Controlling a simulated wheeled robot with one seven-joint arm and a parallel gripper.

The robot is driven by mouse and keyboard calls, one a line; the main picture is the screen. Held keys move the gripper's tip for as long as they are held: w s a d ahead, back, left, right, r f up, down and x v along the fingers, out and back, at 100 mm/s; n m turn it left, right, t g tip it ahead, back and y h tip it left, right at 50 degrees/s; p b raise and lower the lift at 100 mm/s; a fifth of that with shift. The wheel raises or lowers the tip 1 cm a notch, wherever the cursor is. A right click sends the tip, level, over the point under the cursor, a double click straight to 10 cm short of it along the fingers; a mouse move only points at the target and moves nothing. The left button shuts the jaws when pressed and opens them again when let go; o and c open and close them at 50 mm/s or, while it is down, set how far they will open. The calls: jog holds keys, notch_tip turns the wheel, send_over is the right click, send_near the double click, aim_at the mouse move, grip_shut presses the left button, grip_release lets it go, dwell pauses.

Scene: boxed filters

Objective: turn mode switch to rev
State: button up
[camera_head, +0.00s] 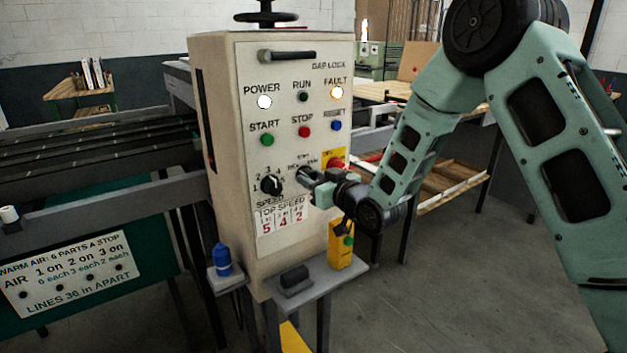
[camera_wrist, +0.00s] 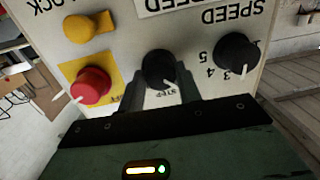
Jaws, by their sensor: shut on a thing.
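The mode switch (camera_wrist: 158,68) is a black round knob on the cream panel, in the wrist view, which sees the panel upside down. Its white pointer points down and slightly right in that view, near a partly covered label reading like "STEP". My gripper (camera_wrist: 160,86) is shut on this knob, one finger on each side. In the head view my gripper (camera_head: 305,176) reaches the panel from the right and hides the switch. The cream control cabinet (camera_head: 222,120) stands upright.
The black speed knob (camera_head: 271,184) is left of my gripper. The red emergency button (camera_head: 335,163) on a yellow plate is close by on the other side.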

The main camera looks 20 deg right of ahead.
jog(key=o, duration=1)
jog(key=p+v, duration=1.1)
jog(key=v, duration=0.6)
jog(key=shift+s+d, duration=0.15)
jog(key=shift+s, duration=0.05)
